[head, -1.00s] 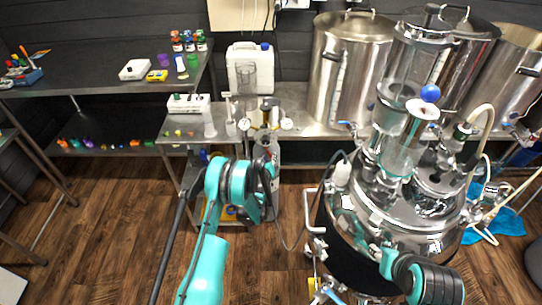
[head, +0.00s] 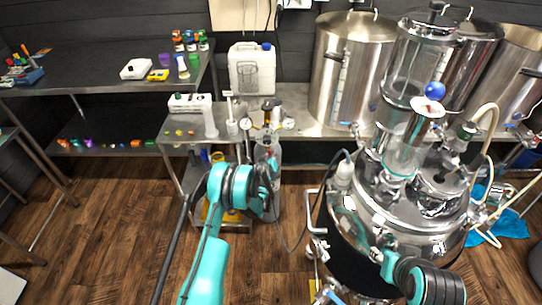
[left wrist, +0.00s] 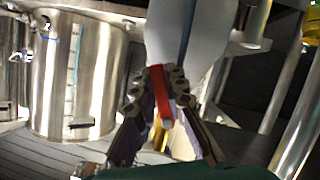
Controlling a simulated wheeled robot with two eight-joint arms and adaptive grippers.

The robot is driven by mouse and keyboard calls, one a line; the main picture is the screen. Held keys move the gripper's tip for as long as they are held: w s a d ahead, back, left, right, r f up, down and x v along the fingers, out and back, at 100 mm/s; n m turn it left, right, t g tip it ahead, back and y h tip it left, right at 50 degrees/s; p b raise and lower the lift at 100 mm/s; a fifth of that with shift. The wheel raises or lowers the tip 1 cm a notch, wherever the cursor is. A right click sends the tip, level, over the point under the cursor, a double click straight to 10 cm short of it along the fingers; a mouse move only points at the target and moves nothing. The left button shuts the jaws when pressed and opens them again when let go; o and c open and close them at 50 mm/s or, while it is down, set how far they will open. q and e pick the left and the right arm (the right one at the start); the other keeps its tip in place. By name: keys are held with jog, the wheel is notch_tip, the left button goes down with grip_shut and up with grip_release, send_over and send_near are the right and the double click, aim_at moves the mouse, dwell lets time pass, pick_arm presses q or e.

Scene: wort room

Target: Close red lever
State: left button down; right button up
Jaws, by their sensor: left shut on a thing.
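The red lever (left wrist: 162,98) is a narrow red bar in the middle of the left wrist view. My left gripper (left wrist: 162,78) is shut on it, with one finger on each side. A pale rounded bottle-like body (left wrist: 178,40) lies just beyond the fingertips. In the head view my left gripper (head: 267,193) is at the grey gas bottle (head: 268,155), left of the big steel kettle, and I cannot make out the lever there.
The steel kettle (head: 405,225) with pipes and hoses stands close on the right. A steel table (head: 300,115) with tall pots (head: 350,70) runs along the wall. A dark shelf table (head: 100,72) with small items is at left.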

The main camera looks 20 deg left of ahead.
pick_arm(q)
jog(key=shift+w+d+r+n+t+h, duration=0.1)
jog(key=shift+d+r+n+t+h, duration=0.15)
jog(key=shift+n, duration=0.25)
jog(key=shift+d+n+t+h, duration=0.1)
jog(key=shift+d+n+h, duration=0.05)
jog(key=shift+n+h, duration=0.3)
jog(key=shift+w+d+r+n+t+h, duration=0.1)
jog(key=shift+d+r+n+t+h, duration=0.35)
jog(key=shift+n, duration=0.9)
jog(key=shift+w+d+r+n+t+h, duration=0.15)
jog(key=shift+r+n+t, duration=0.5)
jog(key=shift+n, duration=0.7)
jog(key=shift+s+d+r+n+t+h, duration=0.15)
jog(key=shift+r+n+t+h, duration=0.25)
jog(key=shift+n, duration=0.95)
jog(key=shift+w+r, duration=0.1)
jog(key=shift+w, duration=0.05)
jog(key=c, duration=1.5)
grip_release()
jog(key=shift+c, duration=0.2)
